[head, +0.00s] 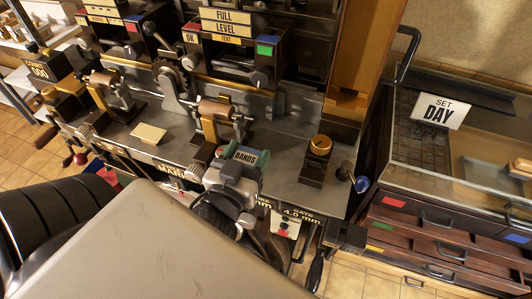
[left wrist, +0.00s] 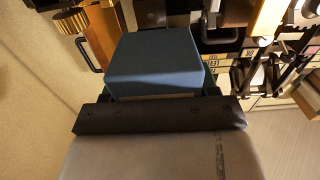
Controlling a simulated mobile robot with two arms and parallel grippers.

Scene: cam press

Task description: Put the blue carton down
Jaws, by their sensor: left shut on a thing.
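The blue carton (left wrist: 152,62) fills the upper middle of the left wrist view, held in my left gripper (left wrist: 158,92). Its broad blue face shows and its lower part is hidden by the dark gripper bar. In the head view, my left gripper (head: 240,168) is over the front of the grey bench (head: 280,172). My right gripper is not in view.
A brass-topped fixture (head: 317,158) stands to the right on the bench. A shaft with a copper roller (head: 214,109) and a cream block (head: 149,133) are to the left. Bare bench lies right of the gripper.

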